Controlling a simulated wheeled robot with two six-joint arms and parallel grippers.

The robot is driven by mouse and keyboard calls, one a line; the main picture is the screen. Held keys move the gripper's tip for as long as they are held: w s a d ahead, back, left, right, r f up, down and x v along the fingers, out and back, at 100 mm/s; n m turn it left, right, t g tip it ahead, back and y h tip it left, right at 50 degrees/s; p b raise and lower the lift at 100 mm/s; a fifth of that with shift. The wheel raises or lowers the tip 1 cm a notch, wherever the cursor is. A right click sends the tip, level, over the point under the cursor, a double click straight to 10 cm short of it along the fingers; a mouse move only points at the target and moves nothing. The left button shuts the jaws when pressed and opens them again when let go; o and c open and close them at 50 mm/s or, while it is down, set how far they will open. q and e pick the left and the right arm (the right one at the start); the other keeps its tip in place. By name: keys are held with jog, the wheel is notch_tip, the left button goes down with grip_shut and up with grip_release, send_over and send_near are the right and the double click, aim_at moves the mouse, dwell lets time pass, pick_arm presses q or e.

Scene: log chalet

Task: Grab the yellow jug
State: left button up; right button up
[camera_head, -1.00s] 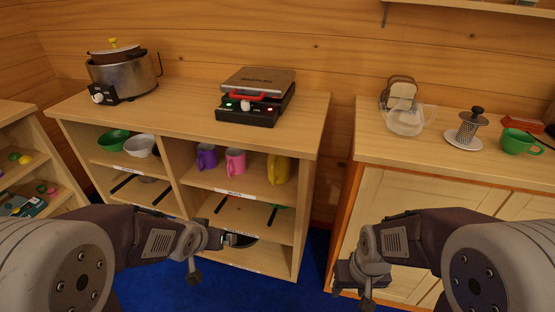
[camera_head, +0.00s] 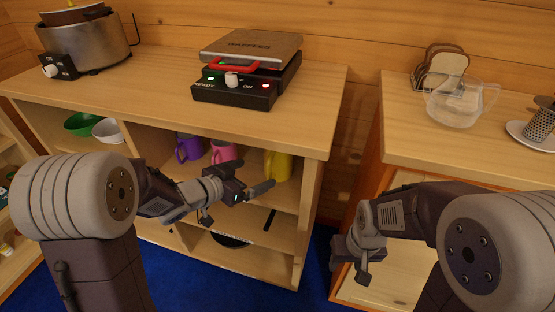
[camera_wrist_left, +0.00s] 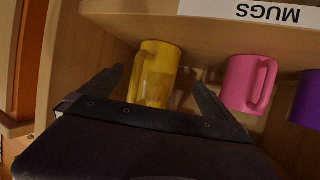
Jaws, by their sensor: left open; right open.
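The yellow jug (camera_head: 281,165) stands at the right end of the upper shelf of the cabinet, beside a pink mug (camera_head: 223,151). The left wrist view, which is upside down, shows the jug (camera_wrist_left: 155,75) with the open fingers of my left gripper (camera_wrist_left: 158,80) on either side of its outline. In the head view my left gripper (camera_head: 258,180) is open and empty at the shelf front, just in front of the jug. I cannot tell whether a finger touches it. My right gripper (camera_head: 352,266) is open and empty, low before the right cabinet.
A purple mug (camera_head: 188,147) stands left of the pink one. The cabinet top (camera_head: 160,100) overhangs the shelf, and a side wall (camera_head: 312,190) closes its right end. A black waffle maker (camera_head: 240,90) sits on top. A glass pitcher (camera_head: 455,105) stands on the right counter.

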aim_at(273, 168)
pick_arm(q)
jog(key=b+x, duration=0.2)
jog(key=x, duration=0.1)
jog(key=shift+f, duration=0.25)
jog(key=shift+w+d, duration=0.35)
jog(key=shift+w, duration=0.1)
jog(key=shift+w+d+f+b, duration=0.1)
jog(key=shift+d+f+b, duration=0.1)
jog(key=shift+b, duration=0.1)
jog(key=b+x, duration=0.2)
jog(key=x, duration=0.2)
jog(key=shift+d+f+b, duration=0.1)
jog(key=shift+b, duration=0.2)
jog(key=shift+w+d, duration=0.15)
